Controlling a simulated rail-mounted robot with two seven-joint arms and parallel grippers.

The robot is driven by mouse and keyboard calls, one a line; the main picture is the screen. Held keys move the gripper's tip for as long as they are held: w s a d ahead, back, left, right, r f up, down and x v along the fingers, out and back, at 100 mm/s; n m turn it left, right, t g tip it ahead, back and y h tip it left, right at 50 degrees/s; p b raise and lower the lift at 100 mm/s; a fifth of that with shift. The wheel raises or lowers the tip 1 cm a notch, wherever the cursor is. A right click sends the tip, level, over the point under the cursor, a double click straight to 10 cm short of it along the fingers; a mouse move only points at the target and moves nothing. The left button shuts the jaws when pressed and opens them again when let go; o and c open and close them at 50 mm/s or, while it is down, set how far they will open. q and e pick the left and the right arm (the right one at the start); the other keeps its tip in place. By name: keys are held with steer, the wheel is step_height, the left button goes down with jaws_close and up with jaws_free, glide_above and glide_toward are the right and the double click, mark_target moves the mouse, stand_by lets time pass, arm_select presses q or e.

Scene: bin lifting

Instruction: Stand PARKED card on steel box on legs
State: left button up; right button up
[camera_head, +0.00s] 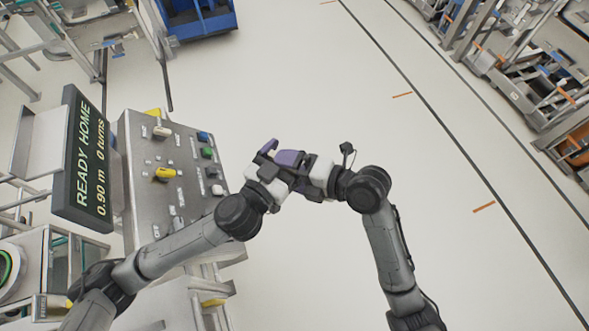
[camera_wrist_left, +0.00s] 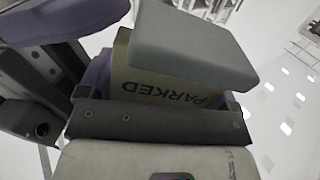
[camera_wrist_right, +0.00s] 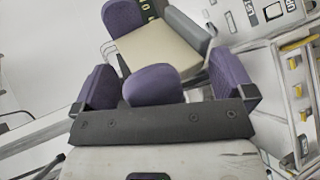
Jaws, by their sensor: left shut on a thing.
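The PARKED card (camera_wrist_left: 165,85) is beige with a thick grey block along one edge, and its lettering is upside down in the left wrist view. My left gripper (camera_head: 279,157) is shut on it. The card's plain beige side (camera_wrist_right: 160,50) shows in the right wrist view. My right gripper (camera_head: 306,181) is close against the left one, its fingers wide apart, with a left finger (camera_wrist_right: 152,84) showing between them. It does not grip the card. The steel box (camera_head: 180,205) is grey, with switches and buttons on its top, left of both grippers. Its legs are partly hidden.
A dark display (camera_head: 82,160) reading READY HOME, 0.90 m, 0 turns stands along the box's left side. A yellow knob (camera_head: 165,174) and several coloured buttons stick up from the box top. A blue bin (camera_head: 200,18) stands at the back. The floor right of the box is clear.

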steer(key=shift+s+a+r, duration=0.1)
steer(key=shift+a+r, duration=0.2)
steer(key=shift+c, duration=0.7)
steer(key=o, duration=0.5)
steer(key=v, duration=1.2)
steer(key=shift+d+f, duration=0.2)
